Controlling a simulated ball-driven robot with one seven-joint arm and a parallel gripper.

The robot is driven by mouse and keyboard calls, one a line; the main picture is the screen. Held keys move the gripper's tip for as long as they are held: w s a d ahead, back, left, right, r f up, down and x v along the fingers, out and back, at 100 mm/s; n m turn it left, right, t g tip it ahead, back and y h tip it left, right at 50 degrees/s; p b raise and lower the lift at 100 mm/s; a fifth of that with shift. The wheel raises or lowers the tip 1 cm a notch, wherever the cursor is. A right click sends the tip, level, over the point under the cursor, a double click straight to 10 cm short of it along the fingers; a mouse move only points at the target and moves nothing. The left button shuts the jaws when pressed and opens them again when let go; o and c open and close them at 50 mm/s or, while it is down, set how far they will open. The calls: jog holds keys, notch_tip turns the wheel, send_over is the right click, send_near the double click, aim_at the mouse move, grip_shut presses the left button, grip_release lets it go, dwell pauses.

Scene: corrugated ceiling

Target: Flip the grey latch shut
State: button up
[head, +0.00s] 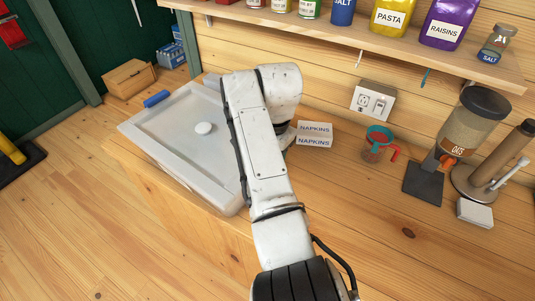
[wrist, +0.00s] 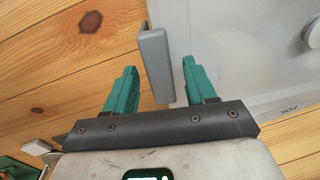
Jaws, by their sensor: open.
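The grey latch (wrist: 155,62) is a grey bar with a bent lip in the wrist view. It lies along the edge of a pale container (wrist: 235,60). My gripper (wrist: 159,66) is open, with one teal finger on each side of the latch. The left finger is over the wood and the right finger is over the lid. Whether they touch the latch is unclear.
A blue piece (head: 157,98) is at the container's far left corner. A measuring cup (head: 377,143) and an oats dispenser (head: 468,125) are farther right. A shelf (head: 370,38) of jars runs above.

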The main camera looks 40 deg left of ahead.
notch_tip(320, 180, up, 11)
jog(key=d+b, duration=0.1)
jog(key=shift+d+f+b, duration=0.15)
jog(key=shift+b, duration=0.2)
dwell(0.3)
